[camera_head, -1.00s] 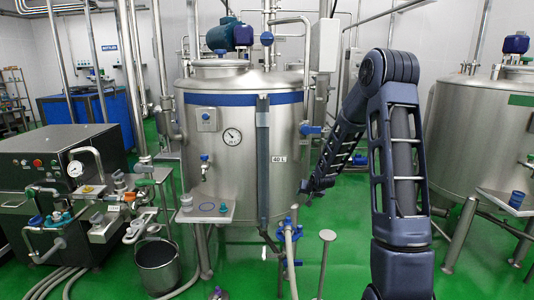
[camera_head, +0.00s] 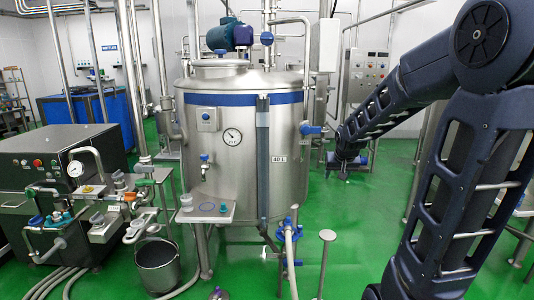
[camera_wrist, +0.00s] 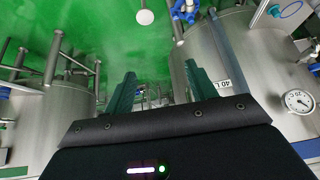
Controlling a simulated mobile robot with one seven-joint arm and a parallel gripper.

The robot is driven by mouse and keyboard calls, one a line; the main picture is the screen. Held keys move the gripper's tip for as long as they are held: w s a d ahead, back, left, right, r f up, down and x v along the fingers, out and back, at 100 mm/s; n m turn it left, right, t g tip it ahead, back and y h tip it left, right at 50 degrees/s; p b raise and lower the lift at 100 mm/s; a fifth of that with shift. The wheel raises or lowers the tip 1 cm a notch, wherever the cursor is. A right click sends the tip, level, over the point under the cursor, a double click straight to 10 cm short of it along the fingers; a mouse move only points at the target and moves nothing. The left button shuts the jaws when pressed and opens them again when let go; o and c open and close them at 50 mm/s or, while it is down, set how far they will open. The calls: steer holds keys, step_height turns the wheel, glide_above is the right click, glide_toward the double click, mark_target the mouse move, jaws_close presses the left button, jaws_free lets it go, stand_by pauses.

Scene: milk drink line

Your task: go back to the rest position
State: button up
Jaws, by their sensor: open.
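My gripper (camera_wrist: 160,88) shows in the wrist view with its two dark green fingers apart and nothing between them. In the head view my gripper (camera_head: 346,168) is at the end of my dark blue arm, right of the steel tank (camera_head: 230,135) marked 40 L, and apart from it in the picture. The fingers are too small there to make out. My arm fills the right side of the head view and hides much of what stands behind it.
A small shelf (camera_head: 222,217) with a white cup (camera_head: 186,203) is at the tank's front. A bucket (camera_head: 158,266) stands on the green floor, left of a round-topped post (camera_head: 327,236). A black machine (camera_head: 55,170) is at left. Another tank (camera_wrist: 58,125) shows in the wrist view.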

steer(key=s+d+r+g, duration=0.1)
steer(key=s+r, duration=0.1)
steer(key=s, duration=0.9)
steer(key=s+d+r, duration=0.1)
steer(key=s+r, duration=0.2)
steer(key=s, duration=0.9)
steer(key=shift+d+r+n+g, duration=0.15)
steer(key=shift+r+n+g, duration=0.15)
steer(key=shift+g, duration=0.1)
